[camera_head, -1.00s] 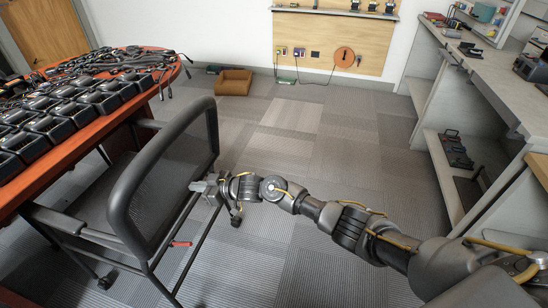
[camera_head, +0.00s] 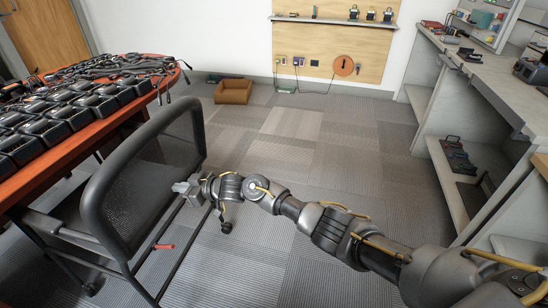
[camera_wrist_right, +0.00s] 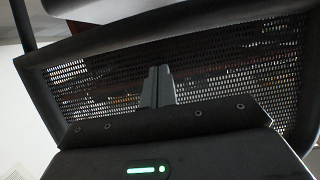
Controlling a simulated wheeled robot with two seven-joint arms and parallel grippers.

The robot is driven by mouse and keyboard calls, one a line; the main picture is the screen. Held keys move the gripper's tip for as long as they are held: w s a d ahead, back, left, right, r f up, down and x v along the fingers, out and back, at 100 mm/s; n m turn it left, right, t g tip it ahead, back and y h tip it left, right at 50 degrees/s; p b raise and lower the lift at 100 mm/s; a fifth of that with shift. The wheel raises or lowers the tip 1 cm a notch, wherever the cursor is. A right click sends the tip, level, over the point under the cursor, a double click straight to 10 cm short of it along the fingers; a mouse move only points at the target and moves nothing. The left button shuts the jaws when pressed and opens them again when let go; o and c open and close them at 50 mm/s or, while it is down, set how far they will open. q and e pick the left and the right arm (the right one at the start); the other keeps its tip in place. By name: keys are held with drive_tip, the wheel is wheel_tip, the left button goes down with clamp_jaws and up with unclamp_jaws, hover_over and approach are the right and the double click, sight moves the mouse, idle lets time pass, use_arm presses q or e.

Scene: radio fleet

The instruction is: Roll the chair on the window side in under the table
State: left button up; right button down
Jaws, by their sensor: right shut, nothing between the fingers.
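The chair (camera_head: 150,170) is dark, with a mesh back in a rounded frame, armrests and casters. It stands at the near left in the head view, its back towards the right and its seat side towards the table (camera_head: 75,148). Part of its seat is at the table's edge. My right gripper (camera_head: 181,188) is shut and empty, its tip at the chair's back. In the right wrist view the shut fingers (camera_wrist_right: 157,88) are against or just before the mesh back (camera_wrist_right: 225,72); I cannot tell whether they touch. My left gripper is not in view.
The red-brown table carries many black radio chargers (camera_head: 65,112) and cables. A brown box (camera_head: 233,91) lies on the carpet by the far wall. A grey counter (camera_head: 480,75) with shelves runs along the right.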

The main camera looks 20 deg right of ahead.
sight(172, 184)
drive_tip(key=b+x, duration=0.2)
drive_tip(key=x, duration=0.1)
drive_tip(key=b+x, duration=0.1)
drive_tip(key=b, duration=0.1)
drive_tip(key=shift+w+a+r, duration=0.2)
drive_tip(key=shift+a+r, duration=0.1)
drive_tip(key=shift+w+a+b, duration=0.3)
drive_tip(key=shift+a+b, duration=0.1)
drive_tip(key=shift+a, duration=0.05)
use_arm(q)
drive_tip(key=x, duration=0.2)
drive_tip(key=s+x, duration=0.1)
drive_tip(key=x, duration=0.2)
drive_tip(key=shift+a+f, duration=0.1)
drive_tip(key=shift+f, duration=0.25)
use_arm(e)
drive_tip(key=shift+r, duration=0.2)
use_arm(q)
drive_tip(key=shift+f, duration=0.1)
use_arm(e)
drive_tip(key=shift+w+a, duration=0.1)
